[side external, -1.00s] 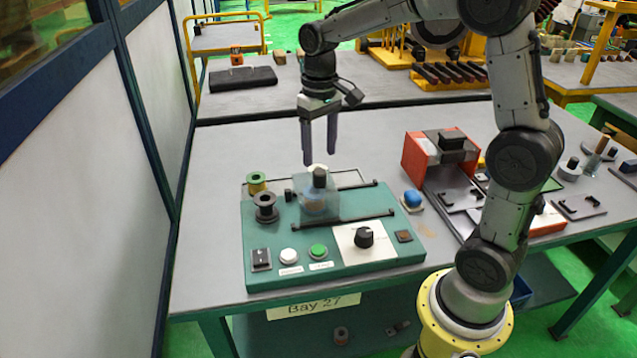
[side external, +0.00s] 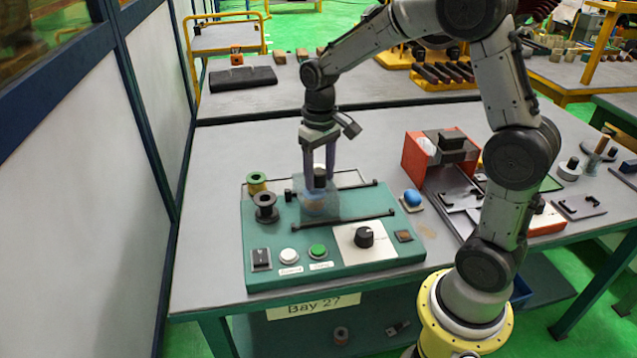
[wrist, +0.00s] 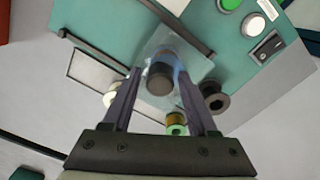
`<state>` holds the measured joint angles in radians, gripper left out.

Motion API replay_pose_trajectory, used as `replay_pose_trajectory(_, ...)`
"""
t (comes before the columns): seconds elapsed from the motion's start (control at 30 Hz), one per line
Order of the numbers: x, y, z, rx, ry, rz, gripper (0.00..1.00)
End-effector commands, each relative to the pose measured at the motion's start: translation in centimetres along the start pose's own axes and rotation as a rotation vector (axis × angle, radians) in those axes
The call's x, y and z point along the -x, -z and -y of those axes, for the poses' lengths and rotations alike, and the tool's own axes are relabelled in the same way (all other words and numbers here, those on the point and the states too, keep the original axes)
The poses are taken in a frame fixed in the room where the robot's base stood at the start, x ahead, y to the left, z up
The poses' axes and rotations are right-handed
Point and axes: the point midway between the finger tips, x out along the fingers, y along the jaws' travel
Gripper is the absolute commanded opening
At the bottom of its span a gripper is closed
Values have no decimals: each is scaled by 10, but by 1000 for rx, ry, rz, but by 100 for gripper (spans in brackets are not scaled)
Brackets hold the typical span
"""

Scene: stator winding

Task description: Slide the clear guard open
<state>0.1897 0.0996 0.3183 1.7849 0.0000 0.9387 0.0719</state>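The clear guard (side external: 332,206) is a see-through box with a dark knob (side external: 320,177) on top. It sits between two black rails (side external: 345,221) on the green machine base (side external: 262,228), over the left part of the rails. My gripper (side external: 319,176) is at the knob, fingers pointing down. In the wrist view the guard (wrist: 178,50) lies beyond the fingertips, and the knob (wrist: 160,78) shows between the two spread fingers (wrist: 157,75). The fingers look open, with a gap visible beside the knob. Whether either finger touches it cannot be told.
On the base are two spools (side external: 265,206), a rocker switch (side external: 261,258), white (side external: 288,256) and green (side external: 318,250) buttons and a black dial (side external: 364,238). A blue button (side external: 412,198) and a red machine (side external: 428,160) stand to the right. The rails' right part is clear.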

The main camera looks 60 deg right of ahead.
Motion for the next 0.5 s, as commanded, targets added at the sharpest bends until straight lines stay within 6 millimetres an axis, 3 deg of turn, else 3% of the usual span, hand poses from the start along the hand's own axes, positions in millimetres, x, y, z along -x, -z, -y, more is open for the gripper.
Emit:
replay_pose_trajectory(0.03,0,0,0,0,0,0,48)
replay_pose_trajectory(0.27,0,0,0,0,0,0,9)
replay_pose_trajectory(0.5,1,-3,-6,-1,0,0,9)
